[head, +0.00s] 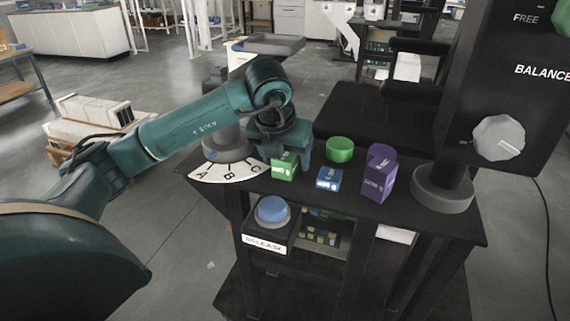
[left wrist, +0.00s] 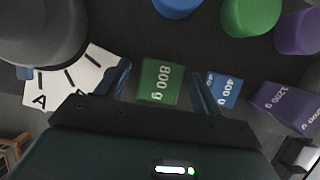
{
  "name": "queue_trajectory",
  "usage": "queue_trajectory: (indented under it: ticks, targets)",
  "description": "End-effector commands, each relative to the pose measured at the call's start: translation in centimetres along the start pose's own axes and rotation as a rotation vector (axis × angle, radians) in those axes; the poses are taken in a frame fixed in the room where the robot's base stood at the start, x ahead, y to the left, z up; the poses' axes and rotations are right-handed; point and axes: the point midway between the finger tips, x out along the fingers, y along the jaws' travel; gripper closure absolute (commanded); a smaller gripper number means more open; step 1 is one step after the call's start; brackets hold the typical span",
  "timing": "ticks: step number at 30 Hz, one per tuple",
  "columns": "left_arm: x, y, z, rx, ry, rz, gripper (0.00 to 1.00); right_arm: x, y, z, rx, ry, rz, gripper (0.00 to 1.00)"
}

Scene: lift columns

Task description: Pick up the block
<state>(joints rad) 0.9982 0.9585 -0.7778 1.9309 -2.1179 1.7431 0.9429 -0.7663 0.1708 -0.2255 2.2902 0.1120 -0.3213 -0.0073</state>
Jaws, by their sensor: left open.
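The green block (head: 284,167), marked 800 g, stands on a black table. It also shows in the left wrist view (left wrist: 160,80). My left gripper (head: 285,155) is open, pointing down over the green block. In the left wrist view, its two fingers lie on either side of the block, with gaps visible. The blue 400 g block (head: 328,179) stands to the right, outside the right finger. The taller purple 1200 g block (head: 378,183) stands farther right. The gripper partly hides the green block in the head view. My right gripper is not in view.
A green round piece (head: 340,149) sits behind the blocks. A white A-B-C dial plate (head: 225,172) lies left of the gripper. A blue RELEASE button (head: 272,210) is at the table's front. A column with a grey base (head: 443,192) stands at right.

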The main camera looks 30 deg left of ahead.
Motion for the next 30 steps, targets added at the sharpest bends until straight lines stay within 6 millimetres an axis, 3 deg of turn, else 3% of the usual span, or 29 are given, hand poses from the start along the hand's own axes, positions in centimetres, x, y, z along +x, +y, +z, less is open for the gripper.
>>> queue_trajectory:
  ticks: [8, 30]
  targets:
    - [0.41, 0.0, 0.03, 0.0, -0.002, 0.0, 0.33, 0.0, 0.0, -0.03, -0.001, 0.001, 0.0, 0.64]
    - [0.35, 0.0, 0.03, 0.0, -0.002, -0.001, 0.92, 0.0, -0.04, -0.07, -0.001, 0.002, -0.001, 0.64]
